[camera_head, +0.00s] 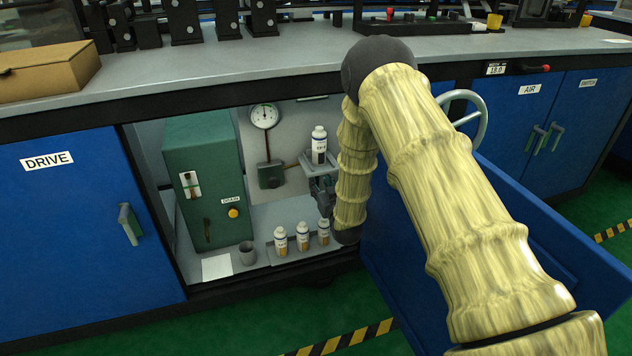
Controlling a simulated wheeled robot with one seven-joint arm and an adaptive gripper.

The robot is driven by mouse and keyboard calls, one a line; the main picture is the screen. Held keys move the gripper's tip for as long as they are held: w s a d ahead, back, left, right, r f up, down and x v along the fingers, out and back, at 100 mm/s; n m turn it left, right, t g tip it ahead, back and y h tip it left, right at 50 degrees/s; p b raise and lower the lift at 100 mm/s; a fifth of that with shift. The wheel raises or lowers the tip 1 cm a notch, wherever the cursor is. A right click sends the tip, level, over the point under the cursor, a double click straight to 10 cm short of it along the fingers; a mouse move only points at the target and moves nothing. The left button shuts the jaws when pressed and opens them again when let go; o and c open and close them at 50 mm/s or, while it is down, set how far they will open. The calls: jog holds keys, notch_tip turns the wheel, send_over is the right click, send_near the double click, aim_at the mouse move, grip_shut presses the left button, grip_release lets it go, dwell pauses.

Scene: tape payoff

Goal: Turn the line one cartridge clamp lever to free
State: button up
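A white bottle-like cartridge (319,146) with a dark label stands upright on a small grey shelf (325,168) inside the open cabinet. Dark jointed hardware that looks like my gripper (322,192) is just below this shelf, left of my forearm. Its fingers are too small and dark to tell whether they are open, shut or touching anything. I cannot make out the line one clamp lever; it may be hidden behind the gripper or arm. My arm covers the right side of the cabinet opening.
Several small bottles (302,237) stand on a low tray beside a grey cup (247,253). A green box (205,180) with a yellow knob fills the cabinet's left side. A gauge (265,116) hangs at the back. The blue open door (560,255) lies behind my arm.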

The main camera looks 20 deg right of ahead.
jog(key=shift+w+a+b, duration=0.1)
jog(key=shift+w+b, duration=0.45)
jog(key=shift+w, duration=1.4)
grip_shut()
